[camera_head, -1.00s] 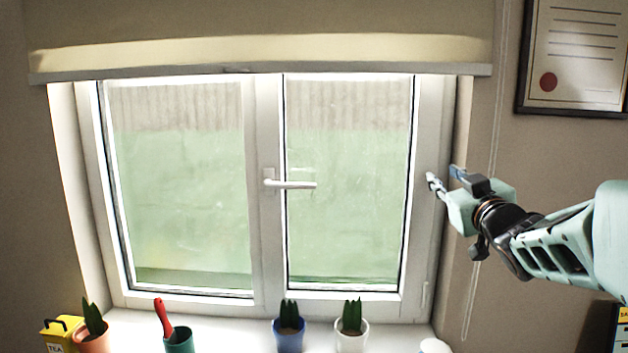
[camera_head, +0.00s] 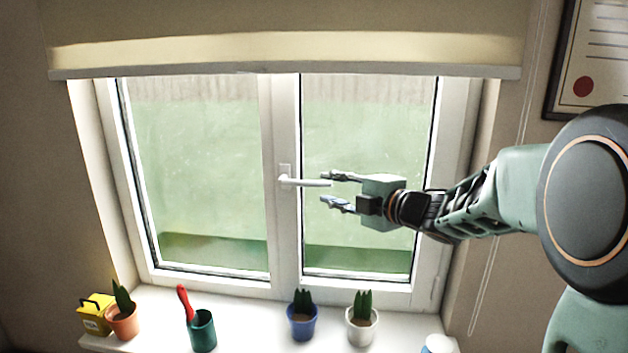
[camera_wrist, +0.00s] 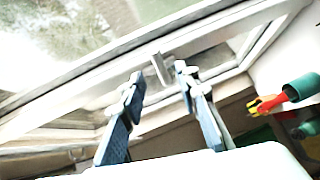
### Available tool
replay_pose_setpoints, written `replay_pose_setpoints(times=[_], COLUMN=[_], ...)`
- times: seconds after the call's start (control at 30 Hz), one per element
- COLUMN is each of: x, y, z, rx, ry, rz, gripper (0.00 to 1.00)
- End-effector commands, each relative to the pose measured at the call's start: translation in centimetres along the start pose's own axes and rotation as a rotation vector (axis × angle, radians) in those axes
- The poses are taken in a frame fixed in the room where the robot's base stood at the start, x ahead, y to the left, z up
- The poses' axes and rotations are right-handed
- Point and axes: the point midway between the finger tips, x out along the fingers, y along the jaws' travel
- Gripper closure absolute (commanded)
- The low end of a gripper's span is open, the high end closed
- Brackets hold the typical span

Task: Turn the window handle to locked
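The white window handle (camera_head: 305,182) sits on the middle frame post of the window (camera_head: 284,230). Its lever is horizontal and points right. My gripper (camera_head: 324,188) comes from the right with its two fingers open, one above and one below the line of the lever's free end. In the wrist view, the handle (camera_wrist: 160,68) shows just beyond and between the open fingertips (camera_wrist: 160,79). I see no contact, and I cannot tell whether the lever's end lies between the tips in depth.
On the sill below stand a yellow tin (camera_head: 95,315), a plant in an orange pot (camera_head: 122,325), a green pot with a red-handled tool (camera_head: 202,332), a blue-potted plant (camera_head: 302,325) and a white-potted plant (camera_head: 362,330). A blind (camera_head: 280,40) hangs above. Space around the handle is clear.

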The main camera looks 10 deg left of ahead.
Motion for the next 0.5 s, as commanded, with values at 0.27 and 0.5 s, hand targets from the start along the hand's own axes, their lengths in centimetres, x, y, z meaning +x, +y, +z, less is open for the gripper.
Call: replay_pose_setpoints(times=[0.27, 0.5], x=[5.0, 6.9], y=[0.2, 0.1], z=[-0.1, 0.0], rx=[0.002, 0.003], ry=[0.001, -0.001], rz=[0.001, 0.001], gripper=[0.71, 0.71])
